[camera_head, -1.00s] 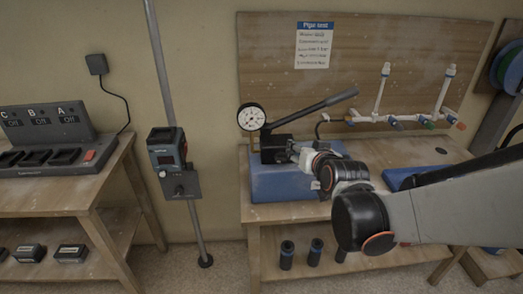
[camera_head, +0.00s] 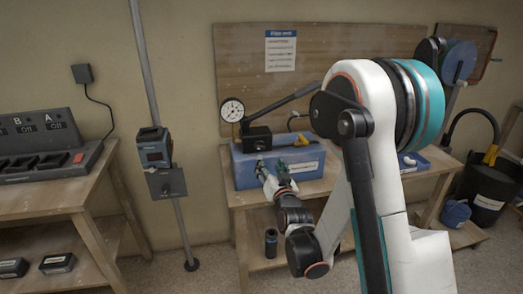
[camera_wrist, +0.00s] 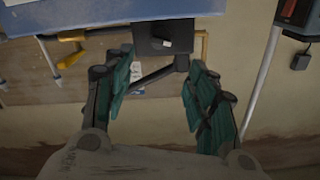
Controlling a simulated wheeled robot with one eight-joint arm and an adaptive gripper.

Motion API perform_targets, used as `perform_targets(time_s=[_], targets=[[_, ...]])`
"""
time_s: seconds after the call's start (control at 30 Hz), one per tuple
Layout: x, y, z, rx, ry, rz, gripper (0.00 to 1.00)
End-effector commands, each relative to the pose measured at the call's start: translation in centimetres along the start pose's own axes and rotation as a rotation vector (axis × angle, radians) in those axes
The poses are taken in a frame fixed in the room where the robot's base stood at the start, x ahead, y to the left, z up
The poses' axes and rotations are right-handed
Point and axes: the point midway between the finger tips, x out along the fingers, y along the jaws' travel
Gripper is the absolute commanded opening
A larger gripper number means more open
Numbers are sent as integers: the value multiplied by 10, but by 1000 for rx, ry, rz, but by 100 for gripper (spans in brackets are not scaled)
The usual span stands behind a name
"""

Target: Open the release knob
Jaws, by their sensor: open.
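The test pump has a blue tank (camera_head: 240,172) on the right bench, with a black block (camera_head: 256,138) on top. In the wrist view, which looks upside down, the black block (camera_wrist: 150,33) bears a small pale knob (camera_wrist: 167,44), which looks like the release knob. I cannot tell how far the knob is turned. My gripper (camera_head: 268,172) is in front of the tank, a little below the block. In the wrist view my gripper (camera_wrist: 160,62) is open and empty, its green-padded fingers spread to either side below the block and knob, apart from the knob.
A dial gauge (camera_head: 232,110) and a long pump lever (camera_head: 295,101) rise from the pump. A pole (camera_head: 148,70) with a boxed device (camera_head: 154,150) stands to the left. A charger bench (camera_head: 60,190) is farther left.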

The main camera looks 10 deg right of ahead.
Motion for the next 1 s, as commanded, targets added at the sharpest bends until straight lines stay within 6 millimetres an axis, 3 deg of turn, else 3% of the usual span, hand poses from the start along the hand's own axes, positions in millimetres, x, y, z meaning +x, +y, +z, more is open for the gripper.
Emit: perform_targets(time_s=[0.53,0.73,1.0], targets=[[100,0,2,-1,-1,0,52],[117,0,1,-1,-1,0,52],[120,0,0,-1,-1,0,52]])
